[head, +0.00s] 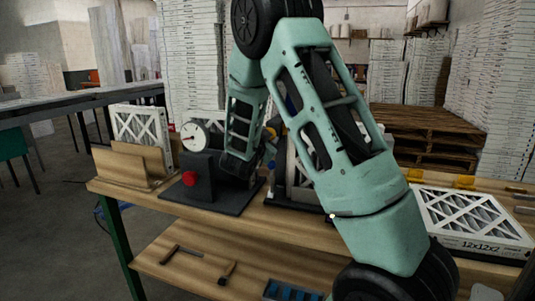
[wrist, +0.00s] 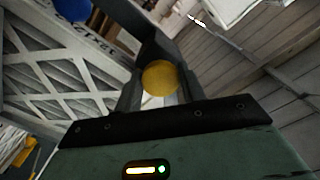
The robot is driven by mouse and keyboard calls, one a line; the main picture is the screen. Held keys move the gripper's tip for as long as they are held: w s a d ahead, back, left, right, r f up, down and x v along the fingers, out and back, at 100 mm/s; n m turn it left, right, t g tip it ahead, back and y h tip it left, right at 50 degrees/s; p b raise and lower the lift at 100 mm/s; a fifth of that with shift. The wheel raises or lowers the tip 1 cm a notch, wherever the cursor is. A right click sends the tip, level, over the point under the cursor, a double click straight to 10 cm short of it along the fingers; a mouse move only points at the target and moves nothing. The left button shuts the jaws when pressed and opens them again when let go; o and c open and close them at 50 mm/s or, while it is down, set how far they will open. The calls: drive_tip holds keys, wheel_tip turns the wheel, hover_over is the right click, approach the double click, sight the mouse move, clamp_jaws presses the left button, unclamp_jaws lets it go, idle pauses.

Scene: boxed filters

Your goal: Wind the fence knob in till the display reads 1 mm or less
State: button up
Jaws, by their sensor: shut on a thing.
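A round yellow knob (wrist: 160,78) sits between the two dark fingers of my gripper (wrist: 160,92) in the wrist view, and the fingers are shut on it. In the head view my gripper is mostly hidden behind my own arm, near the fixture at the middle of the bench. A round white dial (head: 195,136) with a dark rim stands on a dark block with a red knob (head: 190,178) on its front. Its reading is too small to make out, and I see no legible number display.
The wooden bench (head: 130,190) holds a filter in a wooden stand (head: 135,165) at left and a boxed filter (head: 470,222) at right. A white lattice filter (wrist: 60,75) and a blue round thing (wrist: 72,8) show in the wrist view. Tools lie on the lower shelf.

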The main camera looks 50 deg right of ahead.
drive_tip(key=m+b, duration=0.4)
drive_tip(key=b, duration=0.3)
drive_tip(key=shift+f+m, duration=0.15)
drive_tip(key=shift+m, duration=0.25)
drive_tip(key=shift+b, duration=0.35)
drive_tip(key=o, duration=1)
drive_tip(key=shift+c, duration=0.2)
drive_tip(key=shift+a, duration=0.15)
drive_tip(key=b+v, duration=0.2)
drive_tip(key=v, duration=1.5)
drive_tip(key=shift+s, duration=0.15)
